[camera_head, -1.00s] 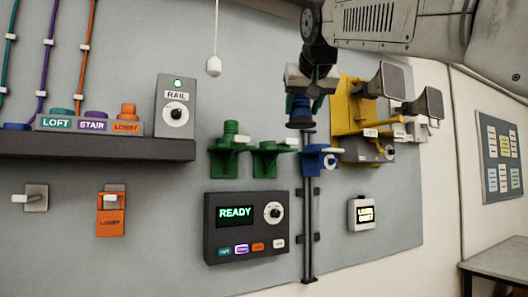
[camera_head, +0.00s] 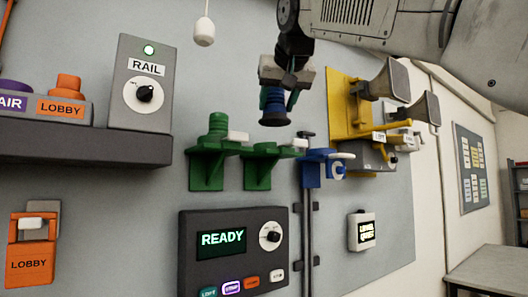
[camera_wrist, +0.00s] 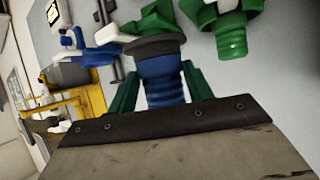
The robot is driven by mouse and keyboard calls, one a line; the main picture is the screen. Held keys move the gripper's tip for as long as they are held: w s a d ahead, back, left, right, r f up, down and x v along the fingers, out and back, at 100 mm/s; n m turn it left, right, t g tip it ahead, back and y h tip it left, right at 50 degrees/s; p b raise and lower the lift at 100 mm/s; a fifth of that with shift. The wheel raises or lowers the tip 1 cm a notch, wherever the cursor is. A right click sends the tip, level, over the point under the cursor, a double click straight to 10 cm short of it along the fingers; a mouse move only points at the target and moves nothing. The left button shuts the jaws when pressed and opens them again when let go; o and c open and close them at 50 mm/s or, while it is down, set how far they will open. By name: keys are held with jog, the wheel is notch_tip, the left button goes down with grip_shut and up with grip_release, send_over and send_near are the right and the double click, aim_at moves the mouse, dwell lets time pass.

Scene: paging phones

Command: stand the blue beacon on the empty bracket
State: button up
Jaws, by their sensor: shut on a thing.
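My gripper (camera_head: 285,88) is shut on the blue beacon (camera_head: 272,101), which hangs roughly upright with its dark base down. In the wrist view the blue beacon (camera_wrist: 165,82) sits between green fingers. In the head view it appears above the right green bracket (camera_head: 258,170), apart from it; the depth gap is unclear. That bracket has a white lever and no tall beacon on it. The left green bracket (camera_head: 207,170) carries a ribbed green beacon (camera_head: 217,125), also in the wrist view (camera_wrist: 231,38). A blue bracket (camera_head: 313,168) with a white lever is on the vertical rail.
A yellow horn assembly (camera_head: 345,110) with two horns stands right of the beacon. A white pull knob (camera_head: 204,32) hangs at upper left. A RAIL box (camera_head: 140,85) stands on a dark shelf (camera_head: 80,145). The READY panel (camera_head: 235,245) is below the brackets.

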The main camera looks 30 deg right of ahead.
aim_at(283, 105)
jog(key=w+d, duration=0.2)
jog(key=w, duration=0.2)
jog(key=w+d+f, duration=0.1)
jog(key=w+d, duration=0.2)
jog(key=w, duration=0.2)
jog(key=w+d, duration=0.3)
jog(key=w, duration=0.1)
jog(key=shift+w+f, duration=0.15)
jog(key=shift+f, duration=1.8)
jog(key=o, duration=1.3)
jog(key=v, duration=1.2)
